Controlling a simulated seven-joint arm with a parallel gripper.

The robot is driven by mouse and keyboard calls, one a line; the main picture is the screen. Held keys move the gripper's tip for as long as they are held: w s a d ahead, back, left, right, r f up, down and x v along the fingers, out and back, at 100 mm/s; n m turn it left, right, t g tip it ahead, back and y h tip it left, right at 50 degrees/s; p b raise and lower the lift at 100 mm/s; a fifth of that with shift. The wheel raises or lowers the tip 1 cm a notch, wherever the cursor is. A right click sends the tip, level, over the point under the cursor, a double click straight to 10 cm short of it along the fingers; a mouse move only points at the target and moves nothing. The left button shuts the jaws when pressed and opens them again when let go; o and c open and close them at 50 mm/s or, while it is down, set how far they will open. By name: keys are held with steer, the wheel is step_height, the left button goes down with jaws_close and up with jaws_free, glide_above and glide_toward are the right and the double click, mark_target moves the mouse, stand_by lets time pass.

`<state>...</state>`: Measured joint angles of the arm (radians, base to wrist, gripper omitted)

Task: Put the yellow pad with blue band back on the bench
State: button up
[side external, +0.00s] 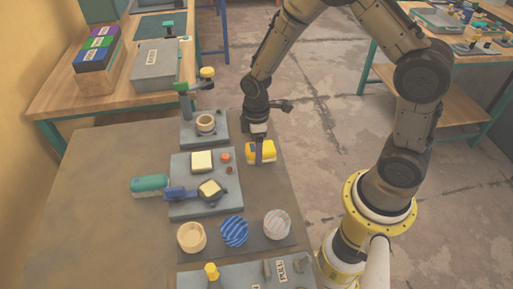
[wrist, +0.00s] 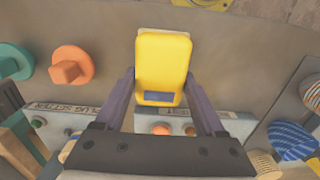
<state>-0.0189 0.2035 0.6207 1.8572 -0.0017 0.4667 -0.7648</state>
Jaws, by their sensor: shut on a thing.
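The yellow pad (side external: 266,150) is between the fingers of my gripper (side external: 258,155), near the right edge of the brown bench (side external: 110,165) in the side external view. In the wrist view the pad (wrist: 162,62) fills the space between the two purple fingers of my gripper (wrist: 160,90), which is shut on it. A blue patch of its band shows at the pad's near end. I cannot tell whether the pad touches the bench top or hangs just above it.
A grey press plate (side external: 188,207) with cream blocks and a purple handle is left of the pad. A blue striped disc (side external: 234,231) and a pale striped disc (side external: 277,224) sit nearer. The bench's left part is clear.

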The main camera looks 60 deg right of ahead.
steer(key=shift+f, duration=0.15)
steer(key=o, duration=1.2)
steer(key=shift+c, duration=0.2)
step_height(320, 180, up, 12)
steer(key=s+r+m+t, duration=0.2)
steer(key=s+r+m, duration=0.2)
steer(key=s+r, duration=0.3)
steer(key=s+r+m+t, duration=0.3)
steer(key=s+r+m, duration=0.2)
steer(key=s, duration=0.6)
steer(key=shift+d+r+t, duration=0.3)
steer(key=shift+r, duration=0.55)
steer(key=shift+s, duration=0.1)
